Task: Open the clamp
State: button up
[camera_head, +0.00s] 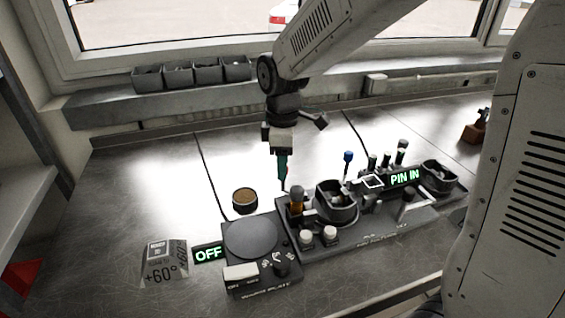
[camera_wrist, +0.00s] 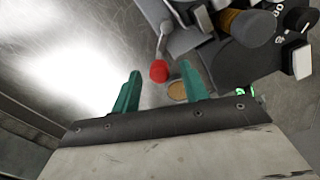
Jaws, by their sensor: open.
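My gripper (camera_head: 283,180) hangs over the bench just behind the grey fixture (camera_head: 375,232), pointing down. In the wrist view its two teal fingers (camera_wrist: 160,69) are apart with nothing held between them. A lever with a red knob (camera_wrist: 159,71) shows between the fingertips in the wrist view; I cannot tell how far below them it is. In the head view the red knob does not show. The lever joins a dark grey part of the fixture, likely the clamp. A dark round cup (camera_head: 336,203) sits on the fixture, right of my gripper.
A blue-knobbed lever (camera_head: 348,156) and several pegs stand behind the cup. A "PIN IN" display (camera_head: 405,177) is at the right. A round plate unit (camera_head: 250,238) with an "OFF" display (camera_head: 208,254) is at front left. A brown-topped tin (camera_head: 245,195) stands behind it. The back left bench is clear.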

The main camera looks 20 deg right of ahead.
notch_tip(320, 180, up, 7)
jog(key=shift+r, duration=0.2)
dwell(0.5)
jog(key=shift+s+f+m, duration=0.2)
jog(key=shift+s+m, duration=0.1)
jog(key=shift+m, duration=0.4)
jog(key=s+d+m, duration=0.3)
jog(key=s+m, duration=0.1)
jog(key=s, duration=0.4)
jog(key=s+d+r+m+t, duration=0.1)
jog(key=s+d+m, duration=0.2)
jog(key=s, duration=0.5)
jog(key=s+d+m, duration=0.3)
jog(key=s+m, duration=0.2)
jog(key=s, duration=0.3)
jog(key=shift+s+r, duration=0.25)
